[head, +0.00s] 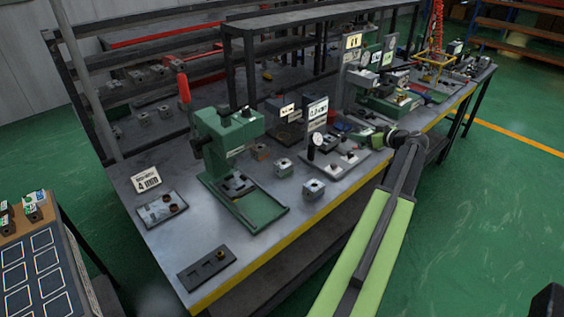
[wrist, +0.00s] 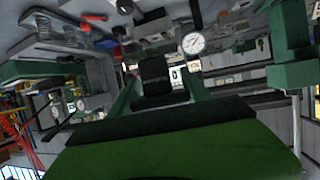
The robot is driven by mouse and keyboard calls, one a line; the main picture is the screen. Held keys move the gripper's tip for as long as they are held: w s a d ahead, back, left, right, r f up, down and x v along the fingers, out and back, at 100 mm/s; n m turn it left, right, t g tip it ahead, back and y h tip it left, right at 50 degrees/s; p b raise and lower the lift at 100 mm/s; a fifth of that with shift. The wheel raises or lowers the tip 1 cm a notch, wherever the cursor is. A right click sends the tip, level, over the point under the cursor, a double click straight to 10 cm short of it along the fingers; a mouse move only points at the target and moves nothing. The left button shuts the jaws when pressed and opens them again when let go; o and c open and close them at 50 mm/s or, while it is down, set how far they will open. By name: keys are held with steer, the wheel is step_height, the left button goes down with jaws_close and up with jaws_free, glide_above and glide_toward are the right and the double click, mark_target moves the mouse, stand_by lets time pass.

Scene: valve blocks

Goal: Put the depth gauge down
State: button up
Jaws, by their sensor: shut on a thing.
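My gripper (head: 374,137) is at the end of my arm, above the right end of a grey plate (head: 348,167) on the bench. In the wrist view my gripper (wrist: 156,88) is shut on a dark, blocky piece (wrist: 155,70) between its green fingers. I take this piece for the depth gauge; its dial or rod cannot be made out. A round white dial (head: 317,139) on a dark stem stands upright at the plate's left side, apart from my gripper. The same dial (wrist: 195,43) shows upside down in the wrist view.
A green press (head: 232,150) with a red handle stands left of the plate. A sign (head: 318,110) stands behind the plate. Another green fixture (head: 390,103) is farther right.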

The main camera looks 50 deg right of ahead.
steer(key=shift+w, duration=0.1)
steer(key=w+a+n+y, duration=0.2)
steer(key=w+a, duration=1.2)
steer(key=a, duration=0.1)
steer(key=w+a+f+b, duration=0.1)
steer(key=w+f+b, duration=0.1)
steer(key=w, duration=0.1)
steer(key=w+a+f+b, duration=0.1)
steer(key=w+f+b, duration=0.1)
steer(key=w, duration=0.1)
steer(key=w+a+f+b, duration=0.2)
steer(key=w, duration=0.2)
steer(key=shift+f, duration=0.1)
steer(key=shift+w+a+m, duration=0.2)
steer(key=shift+w+m, duration=0.1)
steer(key=shift+w, duration=0.15)
steer(key=shift+f+b, duration=2.4)
steer(key=shift+b, duration=0.05)
steer(key=o, duration=1.7)
